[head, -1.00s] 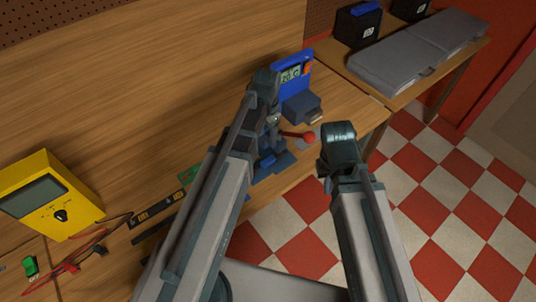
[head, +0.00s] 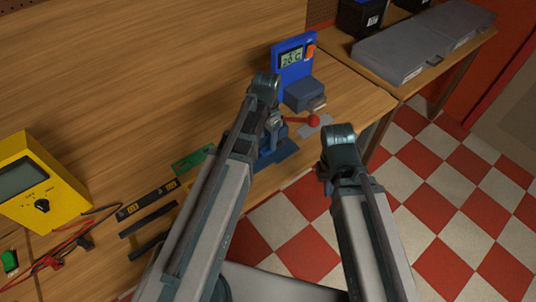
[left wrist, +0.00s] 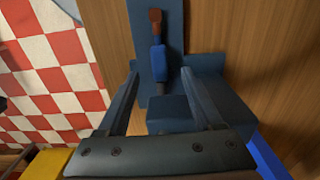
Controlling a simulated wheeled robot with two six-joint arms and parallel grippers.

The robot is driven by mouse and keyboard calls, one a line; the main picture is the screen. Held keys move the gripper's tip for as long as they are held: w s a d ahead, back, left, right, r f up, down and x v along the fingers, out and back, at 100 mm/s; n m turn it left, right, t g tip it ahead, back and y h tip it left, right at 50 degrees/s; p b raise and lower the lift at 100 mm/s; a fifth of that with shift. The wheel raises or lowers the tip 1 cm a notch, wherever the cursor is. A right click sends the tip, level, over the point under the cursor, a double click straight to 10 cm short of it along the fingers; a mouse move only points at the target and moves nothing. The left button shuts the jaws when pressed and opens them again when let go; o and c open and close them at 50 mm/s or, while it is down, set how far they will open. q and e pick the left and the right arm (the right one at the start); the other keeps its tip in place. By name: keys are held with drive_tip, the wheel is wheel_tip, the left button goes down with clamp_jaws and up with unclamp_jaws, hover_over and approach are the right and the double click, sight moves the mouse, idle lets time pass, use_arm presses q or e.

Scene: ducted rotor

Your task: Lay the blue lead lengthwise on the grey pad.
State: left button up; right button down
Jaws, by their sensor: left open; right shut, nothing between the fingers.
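In the left wrist view a slim blue piece (left wrist: 159,68) with a brown tip lies over a dark blue-grey plate, beyond and between my fingertips; it may be the blue lead, but I cannot be sure. A small flat grey piece (head: 318,127), perhaps the grey pad, shows beside a red knob in the head view. My left gripper (head: 265,86) is open and empty near the blue fixture; its two fingers also show in the left wrist view (left wrist: 160,85). My right gripper (head: 338,140) is shut and empty, over the floor side of the bench edge.
A blue display unit (head: 292,66) with a dark block (head: 305,94) stands behind the red-knobbed lever (head: 314,120). A yellow multimeter (head: 40,190) with red and black wires is at left. Dark bars (head: 148,220) lie nearby. A grey case (head: 410,48) lies on the further bench.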

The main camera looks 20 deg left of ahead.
sight(268, 148)
use_arm(q)
wheel_tip(268, 148, down, 5)
drive_tip(key=b, duration=0.5)
drive_tip(key=shift+w+d+f, duration=0.1)
drive_tip(key=shift+f, duration=0.05)
clamp_jaws()
